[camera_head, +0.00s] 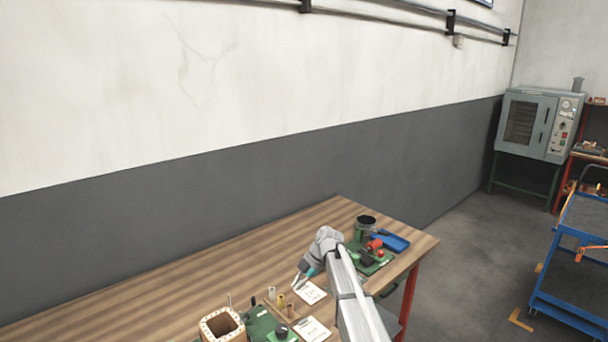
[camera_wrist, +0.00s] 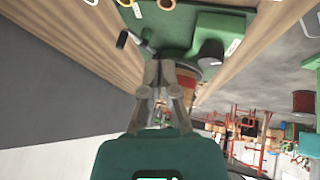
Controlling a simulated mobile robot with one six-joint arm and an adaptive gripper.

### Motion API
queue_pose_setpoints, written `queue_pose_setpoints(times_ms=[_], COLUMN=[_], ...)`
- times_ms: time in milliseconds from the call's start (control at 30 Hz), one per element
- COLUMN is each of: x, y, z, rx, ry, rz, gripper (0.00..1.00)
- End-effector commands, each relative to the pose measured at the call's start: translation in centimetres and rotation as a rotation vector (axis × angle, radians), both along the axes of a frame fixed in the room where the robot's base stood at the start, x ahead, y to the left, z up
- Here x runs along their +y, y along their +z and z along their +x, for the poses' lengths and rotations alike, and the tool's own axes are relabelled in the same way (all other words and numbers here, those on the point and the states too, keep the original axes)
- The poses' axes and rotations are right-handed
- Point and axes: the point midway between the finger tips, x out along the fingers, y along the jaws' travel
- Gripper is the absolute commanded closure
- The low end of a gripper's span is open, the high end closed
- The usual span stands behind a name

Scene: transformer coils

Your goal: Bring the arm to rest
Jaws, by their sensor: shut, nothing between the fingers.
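My gripper (camera_head: 300,282) is at the end of my arm, over the wooden table (camera_head: 170,282) and beside a white card. In the wrist view my gripper (camera_wrist: 159,64) shows its two fingers together, with nothing between them. The wrist view is tilted, with the table and a green surface at the top. My arm reaches in from the bottom of the head view. The exact height of the fingertips above the table is hard to tell.
A wooden box (camera_head: 222,326), a green item (camera_head: 262,322) and white cards (camera_head: 312,330) lie at the table's front. A dark pot (camera_head: 366,222) and blue tray (camera_head: 394,241) stand near its right end. A blue cart (camera_head: 572,300) and grey oven (camera_head: 538,125) are to the right.

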Motion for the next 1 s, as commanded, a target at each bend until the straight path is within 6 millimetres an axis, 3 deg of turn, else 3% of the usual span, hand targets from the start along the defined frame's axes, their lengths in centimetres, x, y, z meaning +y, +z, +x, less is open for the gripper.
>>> queue_pose_setpoints(times_ms=[33,1000], x=[-0.8,-13.5], y=[-0.2,-2.6], z=[-1.3,-18.1], rx=[0.028,0.484], ry=[-0.054,-1.417], rz=[-0.023,-0.398], gripper=[1.00,1.00])
